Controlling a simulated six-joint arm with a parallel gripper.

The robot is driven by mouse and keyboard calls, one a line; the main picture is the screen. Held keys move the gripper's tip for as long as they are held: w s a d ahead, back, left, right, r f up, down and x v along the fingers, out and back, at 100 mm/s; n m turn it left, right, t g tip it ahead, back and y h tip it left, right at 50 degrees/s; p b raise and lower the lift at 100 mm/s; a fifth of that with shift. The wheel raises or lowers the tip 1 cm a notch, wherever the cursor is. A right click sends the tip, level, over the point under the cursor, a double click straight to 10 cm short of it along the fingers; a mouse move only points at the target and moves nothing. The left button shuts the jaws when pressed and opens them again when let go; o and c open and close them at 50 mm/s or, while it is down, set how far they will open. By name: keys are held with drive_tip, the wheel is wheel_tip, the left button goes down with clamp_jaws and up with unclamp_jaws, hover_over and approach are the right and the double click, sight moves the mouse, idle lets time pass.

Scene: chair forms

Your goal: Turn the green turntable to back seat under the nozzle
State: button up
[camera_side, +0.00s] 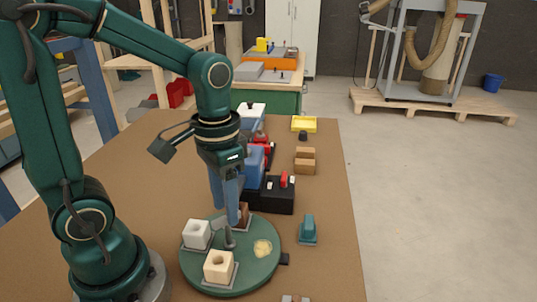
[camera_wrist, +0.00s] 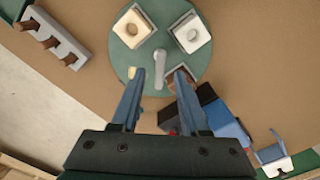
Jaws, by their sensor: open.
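The green turntable (camera_side: 247,279) carries a white block (camera_side: 197,233), a cream block (camera_side: 219,265), a brown block (camera_side: 244,213) and a pale flat piece (camera_side: 262,248). A grey post with an arm (camera_side: 229,238) stands at its centre. My gripper (camera_side: 229,218) points down over the turntable. In the wrist view, its open fingers (camera_wrist: 158,74) lie either side of the grey arm (camera_wrist: 159,70), with nothing held; contact cannot be told. The cream block (camera_wrist: 132,27) and white block (camera_wrist: 191,34) lie beyond them. The fingers partly hide the pale piece and brown block. I cannot clearly identify the nozzle.
A blue and black machine (camera_side: 257,160) and a black box with a red part (camera_side: 276,197) stand behind the turntable. A teal item (camera_side: 308,228) is to its right, brown boxes (camera_side: 305,160) farther back. A peg rack (camera_wrist: 56,38) lies left in the wrist view.

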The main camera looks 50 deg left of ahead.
drive_tip(key=shift+r, duration=1.85)
drive_tip(key=shift+d+r, duration=0.1)
drive_tip(key=shift+r, duration=0.15)
drive_tip(key=s+t, duration=0.1)
drive_tip(key=t, duration=0.1)
drive_tip(key=s+d+r+t, duration=0.1)
drive_tip(key=s+t, duration=0.1)
drive_tip(key=t, duration=0.1)
drive_tip(key=shift+s+d+r+t, duration=0.15)
drive_tip(key=shift+d+t, duration=0.15)
drive_tip(key=shift+d, duration=0.05)
